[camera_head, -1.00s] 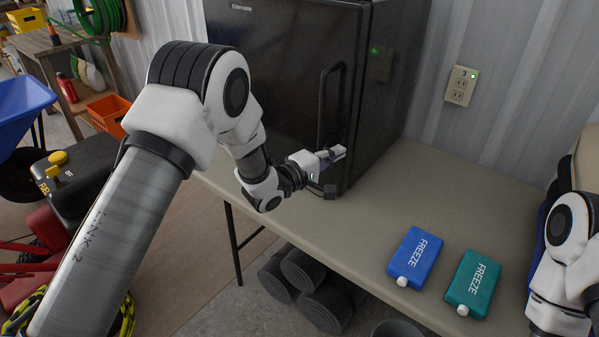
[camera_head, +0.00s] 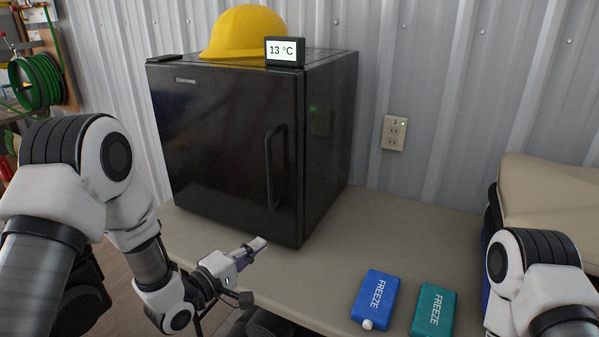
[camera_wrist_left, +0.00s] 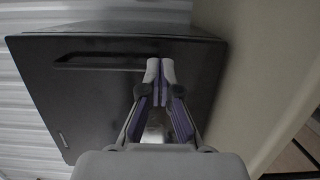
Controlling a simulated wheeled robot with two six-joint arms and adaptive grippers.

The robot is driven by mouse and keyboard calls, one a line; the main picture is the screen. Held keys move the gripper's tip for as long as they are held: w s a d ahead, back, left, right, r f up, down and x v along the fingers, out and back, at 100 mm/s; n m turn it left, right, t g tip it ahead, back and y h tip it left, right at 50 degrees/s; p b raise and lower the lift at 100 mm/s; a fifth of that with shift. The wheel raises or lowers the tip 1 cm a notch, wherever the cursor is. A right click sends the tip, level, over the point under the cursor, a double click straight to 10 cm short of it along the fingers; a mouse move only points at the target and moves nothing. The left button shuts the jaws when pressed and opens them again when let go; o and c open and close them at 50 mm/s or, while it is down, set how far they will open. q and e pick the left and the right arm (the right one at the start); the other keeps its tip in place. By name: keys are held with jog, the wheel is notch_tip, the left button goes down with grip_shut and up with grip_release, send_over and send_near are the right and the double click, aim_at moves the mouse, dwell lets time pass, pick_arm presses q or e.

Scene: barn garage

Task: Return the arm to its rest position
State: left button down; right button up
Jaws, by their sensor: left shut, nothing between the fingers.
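My left arm comes in from the left in the head view. Its gripper (camera_head: 258,245) is shut and empty, over the table's front edge, in front of and below the black fridge (camera_head: 225,140). In the left wrist view the left fingertips (camera_wrist_left: 160,65) meet, with the fridge door (camera_wrist_left: 100,100) beyond them. The fridge door looks shut, and its vertical handle (camera_head: 272,168) stands apart from the gripper. My right arm shows at the lower right; its gripper is out of view.
The table (camera_head: 400,230) holds a blue freeze pack (camera_head: 377,297) and a teal freeze pack (camera_head: 433,310) at the front right. A yellow hard hat (camera_head: 243,33) and a display (camera_head: 285,51) reading 13 °C are on the fridge. A wall outlet (camera_head: 394,133) is behind. The table's middle is bare.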

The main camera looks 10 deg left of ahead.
pick_arm(q)
jog(key=s+a+f+g+y+p, duration=0.3)
jog(key=s+f+g+y+p, duration=0.3)
jog(key=s+f, duration=1.15)
jog(key=s+a+f+m+g+y, duration=0.1)
jog(key=s+a+f+m+g, duration=0.1)
jog(key=s, duration=0.3)
jog(key=s+a+f+m+g+y, duration=0.1)
jog(key=s+a+f+m+g, duration=0.1)
jog(key=s+m+g, duration=0.2)
jog(key=s+a+f+m+g+y, duration=0.1)
jog(key=s+f+m+g, duration=0.1)
jog(key=s+m, duration=0.3)
jog(key=s+g, duration=0.1)
jog(key=s, duration=0.2)
jog(key=shift+a, duration=0.4)
